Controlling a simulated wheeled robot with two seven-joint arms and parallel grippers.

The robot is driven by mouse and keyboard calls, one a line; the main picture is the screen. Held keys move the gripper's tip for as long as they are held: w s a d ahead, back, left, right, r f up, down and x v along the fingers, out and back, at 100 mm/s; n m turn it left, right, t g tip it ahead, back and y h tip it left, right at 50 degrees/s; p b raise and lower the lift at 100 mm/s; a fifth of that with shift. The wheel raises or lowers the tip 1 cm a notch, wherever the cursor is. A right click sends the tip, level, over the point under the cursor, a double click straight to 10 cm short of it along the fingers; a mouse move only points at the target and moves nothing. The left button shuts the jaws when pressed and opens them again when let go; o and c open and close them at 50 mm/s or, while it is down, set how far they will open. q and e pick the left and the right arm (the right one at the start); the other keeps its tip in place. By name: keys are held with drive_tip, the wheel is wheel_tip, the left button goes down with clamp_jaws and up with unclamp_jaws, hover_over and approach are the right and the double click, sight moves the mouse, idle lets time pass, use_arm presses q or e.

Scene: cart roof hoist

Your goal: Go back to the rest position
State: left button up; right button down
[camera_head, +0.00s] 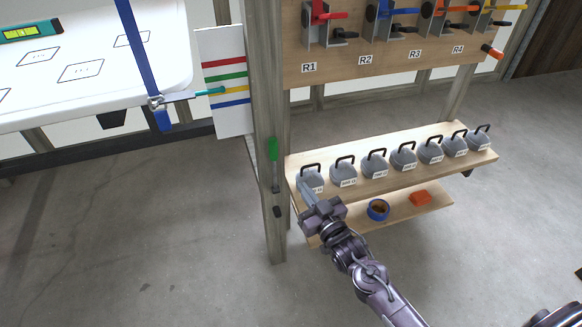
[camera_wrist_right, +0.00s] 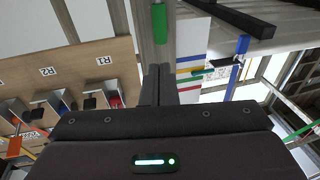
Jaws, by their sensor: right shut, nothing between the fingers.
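My right gripper (camera_head: 304,187) reaches in from the lower right in the head view. Its fingers are together and empty, in front of the leftmost grey weight (camera_head: 316,178) on the wooden shelf. I cannot tell whether they touch it. In the right wrist view the closed fingers (camera_wrist_right: 157,84) point toward the wooden post, with nothing between them. My left gripper is not in view.
Several grey weights with black handles line the upper shelf (camera_head: 400,176). Blue tape (camera_head: 378,210) and an orange block (camera_head: 420,198) sit on the lower shelf. A wooden post (camera_head: 268,130) stands left of the gripper. Levers R1 to R4 hang above. The floor at left is clear.

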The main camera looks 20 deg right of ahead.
drive_tip(key=s+d+f+g+h+p, duration=0.15)
drive_tip(key=s+f+g, duration=0.4)
drive_tip(key=f, duration=0.95)
drive_tip(key=s+d+f+g+h+p, duration=0.1)
drive_tip(key=s+d+f+g, duration=0.15)
drive_tip(key=s+f, duration=0.9)
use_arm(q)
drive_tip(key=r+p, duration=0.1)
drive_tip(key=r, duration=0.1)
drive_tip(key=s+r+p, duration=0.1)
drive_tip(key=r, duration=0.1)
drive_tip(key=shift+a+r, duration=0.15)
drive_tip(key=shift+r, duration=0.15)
use_arm(e)
drive_tip(key=s+f+g+h, duration=0.1)
drive_tip(key=s+f+g, duration=0.3)
drive_tip(key=s+f, duration=0.4)
drive_tip(key=s+d+f+g, duration=0.1)
drive_tip(key=s+f+g, duration=0.4)
drive_tip(key=s, duration=1.5)
wheel_tip(320, 180, down, 4)
drive_tip(key=shift+s+r+g+h, duration=0.1)
drive_tip(key=shift+s+g+h, duration=0.2)
drive_tip(key=shift+h, duration=0.05)
